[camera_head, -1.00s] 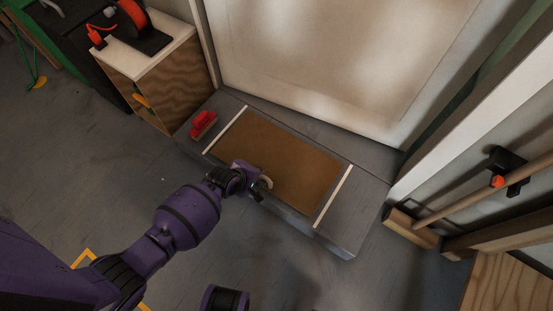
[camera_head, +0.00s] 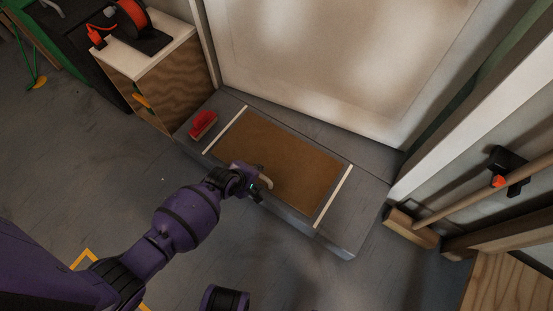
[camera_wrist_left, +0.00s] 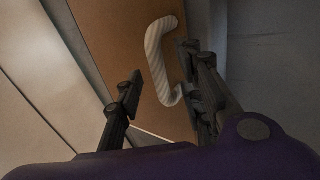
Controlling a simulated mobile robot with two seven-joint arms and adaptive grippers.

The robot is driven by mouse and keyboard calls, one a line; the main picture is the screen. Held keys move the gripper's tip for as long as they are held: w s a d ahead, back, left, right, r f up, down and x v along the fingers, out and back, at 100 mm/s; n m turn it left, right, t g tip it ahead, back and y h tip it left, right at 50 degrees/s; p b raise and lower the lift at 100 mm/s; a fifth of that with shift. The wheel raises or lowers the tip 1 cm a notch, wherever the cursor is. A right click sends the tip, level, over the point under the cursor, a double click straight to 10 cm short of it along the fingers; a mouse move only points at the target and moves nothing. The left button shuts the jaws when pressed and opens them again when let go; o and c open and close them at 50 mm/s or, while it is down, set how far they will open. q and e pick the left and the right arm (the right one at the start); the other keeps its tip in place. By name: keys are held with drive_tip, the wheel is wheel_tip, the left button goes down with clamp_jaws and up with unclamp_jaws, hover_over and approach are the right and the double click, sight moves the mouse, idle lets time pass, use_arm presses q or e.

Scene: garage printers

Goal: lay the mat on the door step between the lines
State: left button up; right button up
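The brown mat (camera_head: 290,158) lies flat on the grey door step (camera_head: 342,232), between the two white lines (camera_head: 228,130) (camera_head: 334,196). A pale ribbed loop handle (camera_head: 266,181) shows at the mat's near edge, and it also shows in the left wrist view (camera_wrist_left: 158,60). My left gripper (camera_head: 257,190) is at that near edge, close to the handle. In the left wrist view its fingers (camera_wrist_left: 160,90) are spread apart. The handle is between them, closer to the right finger; I cannot tell whether they touch. My right gripper is not in view.
A red brush-like object (camera_head: 203,124) lies on the step left of the left line. A wooden cabinet (camera_head: 165,85) stands at the step's left end. A white door (camera_head: 335,60) rises behind. The floor in front is mostly clear.

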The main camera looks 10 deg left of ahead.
use_arm(q)
drive_tip(key=v, duration=1.1)
drive_tip(key=shift+r, duration=0.35)
